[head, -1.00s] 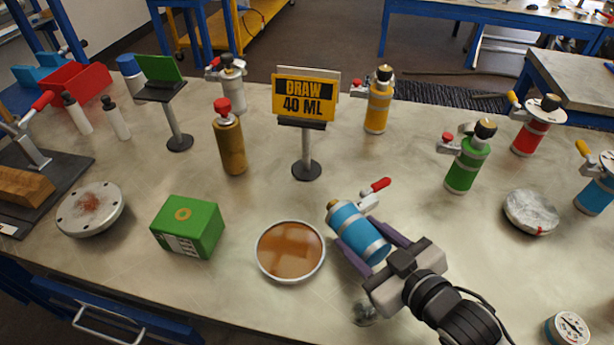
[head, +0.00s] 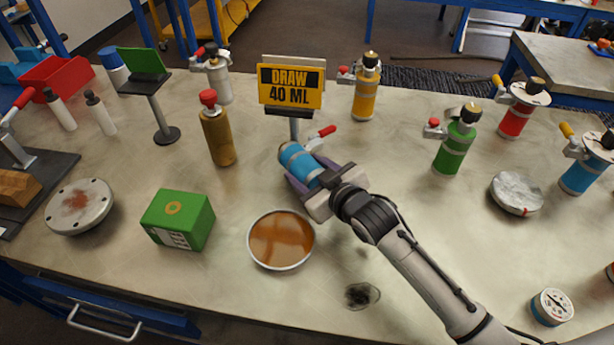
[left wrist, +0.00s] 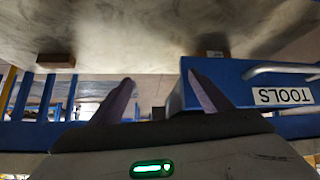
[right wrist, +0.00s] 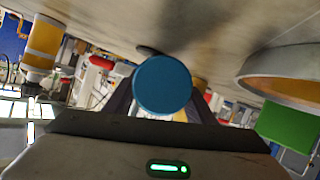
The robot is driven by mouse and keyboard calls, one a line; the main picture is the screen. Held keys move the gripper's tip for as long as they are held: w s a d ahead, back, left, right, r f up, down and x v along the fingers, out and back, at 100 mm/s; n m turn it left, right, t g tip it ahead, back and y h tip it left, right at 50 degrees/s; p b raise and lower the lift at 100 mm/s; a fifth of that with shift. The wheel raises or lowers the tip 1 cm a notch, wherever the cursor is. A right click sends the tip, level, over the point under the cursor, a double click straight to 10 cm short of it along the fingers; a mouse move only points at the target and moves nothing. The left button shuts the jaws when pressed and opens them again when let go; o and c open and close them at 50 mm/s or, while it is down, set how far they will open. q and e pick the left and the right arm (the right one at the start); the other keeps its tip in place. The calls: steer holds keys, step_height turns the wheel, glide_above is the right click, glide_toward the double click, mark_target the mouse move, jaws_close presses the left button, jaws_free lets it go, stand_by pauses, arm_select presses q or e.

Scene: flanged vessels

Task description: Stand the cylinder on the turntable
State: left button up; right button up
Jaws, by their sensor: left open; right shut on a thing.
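A blue cylinder (head: 300,162) with a pale band and a red-levered valve is held tilted in my right gripper (head: 308,178), near the foot of the yellow sign. Its round blue end (right wrist: 163,84) faces the right wrist camera between the fingers. It appears raised off the table. A round, low disc with a brown top and pale rim (head: 281,240) lies below it in the picture, apart from it. A grey flanged disc with a rusty patch (head: 79,206) lies at far left. I cannot tell which disc is the turntable. My left gripper (left wrist: 162,95) is open and empty.
The sign "DRAW 40 ML" (head: 291,86) stands just behind the held cylinder. A brass cylinder (head: 217,137) and a green box (head: 178,220) stand to the left. Green (head: 454,149) and yellow (head: 366,95) cylinders stand to the right.

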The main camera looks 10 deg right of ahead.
steer(key=shift+f, duration=0.9)
steer(key=shift+f, duration=0.1)
